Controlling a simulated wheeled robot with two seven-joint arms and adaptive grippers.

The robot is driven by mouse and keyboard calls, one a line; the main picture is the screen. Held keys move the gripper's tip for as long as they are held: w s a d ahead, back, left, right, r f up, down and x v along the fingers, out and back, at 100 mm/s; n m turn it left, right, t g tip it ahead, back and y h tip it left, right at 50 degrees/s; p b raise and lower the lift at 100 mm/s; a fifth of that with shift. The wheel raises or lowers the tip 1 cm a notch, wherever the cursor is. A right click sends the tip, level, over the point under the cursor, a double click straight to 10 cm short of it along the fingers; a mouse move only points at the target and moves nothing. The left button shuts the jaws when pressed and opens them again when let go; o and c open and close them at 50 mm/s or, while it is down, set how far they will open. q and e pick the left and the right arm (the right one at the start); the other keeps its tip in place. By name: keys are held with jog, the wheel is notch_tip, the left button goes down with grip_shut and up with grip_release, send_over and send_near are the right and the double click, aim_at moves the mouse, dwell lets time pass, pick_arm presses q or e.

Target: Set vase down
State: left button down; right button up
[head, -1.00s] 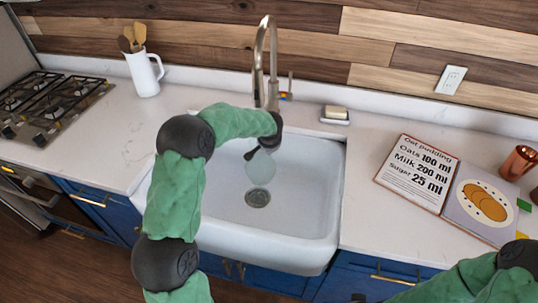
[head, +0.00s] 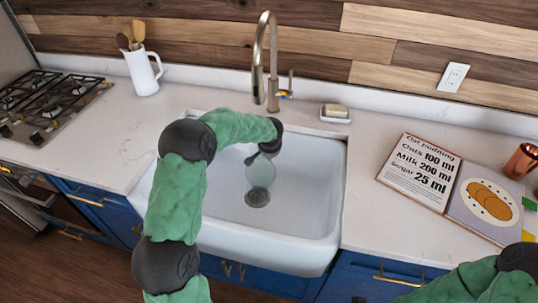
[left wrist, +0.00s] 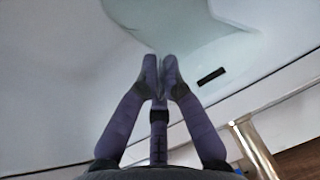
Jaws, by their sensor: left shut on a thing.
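The vase (head: 260,173) is pale, translucent glass. It appears over the white sink basin, just above the drain in the head view. My left gripper (head: 258,156) is shut on it. In the left wrist view, the closed fingers (left wrist: 161,72) meet the edge of the pale glass vase (left wrist: 170,25). I cannot tell whether the vase's underside touches the basin. My right arm shows at the lower right of the head view, but its gripper is out of frame.
The white sink (head: 310,190) lies under a tall faucet (head: 272,60). A soap dish (head: 335,113) sits behind its right rim. An open recipe book (head: 420,172) and copper mug (head: 520,162) are at right. A white jug (head: 143,75) and stove (head: 45,105) are at left.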

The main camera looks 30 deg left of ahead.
pick_arm(q)
jog(key=c, duration=1.4)
grip_release()
jog(key=shift+r+p, duration=0.4)
jog(key=shift+p, duration=0.15)
jog(key=p+v, duration=0.3)
jog(key=v, duration=0.9)
jog(key=shift+r, duration=0.2)
